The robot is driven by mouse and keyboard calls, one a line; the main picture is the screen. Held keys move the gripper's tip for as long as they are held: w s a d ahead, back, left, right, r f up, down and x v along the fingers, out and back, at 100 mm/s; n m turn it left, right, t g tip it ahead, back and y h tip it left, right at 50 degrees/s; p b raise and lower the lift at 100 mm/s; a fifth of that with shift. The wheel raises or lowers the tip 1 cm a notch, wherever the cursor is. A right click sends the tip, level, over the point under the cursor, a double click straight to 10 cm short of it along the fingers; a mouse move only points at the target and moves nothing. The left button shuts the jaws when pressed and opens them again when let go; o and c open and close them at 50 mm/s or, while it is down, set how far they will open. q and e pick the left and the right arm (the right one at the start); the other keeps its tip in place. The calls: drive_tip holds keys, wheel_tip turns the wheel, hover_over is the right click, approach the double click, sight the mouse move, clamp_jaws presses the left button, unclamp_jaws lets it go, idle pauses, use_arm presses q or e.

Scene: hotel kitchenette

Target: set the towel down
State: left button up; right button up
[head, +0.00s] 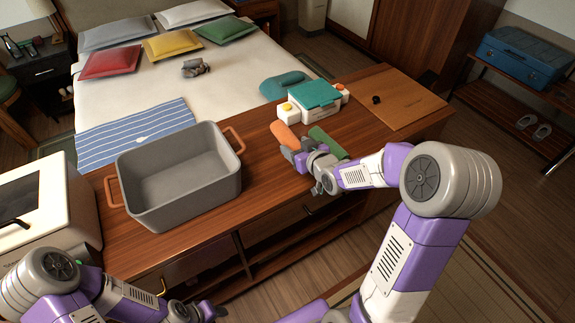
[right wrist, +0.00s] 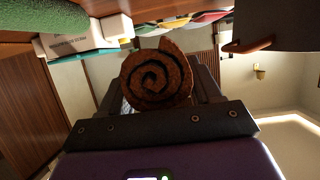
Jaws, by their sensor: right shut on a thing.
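A rolled orange-brown towel (head: 285,137) is in my right gripper (head: 295,153), in front of the white box on the wooden counter. In the right wrist view the towel's spiral end (right wrist: 157,78) sits between the two dark fingers, which are shut on it. Whether the towel touches the counter I cannot tell. A green rolled towel (head: 328,143) lies just right of the gripper. My left gripper (head: 198,312) is low at the bottom edge of the head view, away from the towels; its jaws are too unclear to read.
A grey bin (head: 180,212) with orange handles stands left on the counter (head: 255,200). A white box with a teal lid (head: 315,93) is behind the towels. A wooden board (head: 395,98) lies at right. The counter between bin and towels is free.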

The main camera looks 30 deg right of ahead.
drive_tip(key=shift+f, duration=0.35)
wheel_tip(320, 180, down, 5)
drive_tip(key=shift+f+b, duration=0.1)
drive_tip(key=shift+b, duration=0.9)
wheel_tip(320, 180, down, 4)
drive_tip(key=shift+b, duration=0.85)
drive_tip(key=o, duration=1.1)
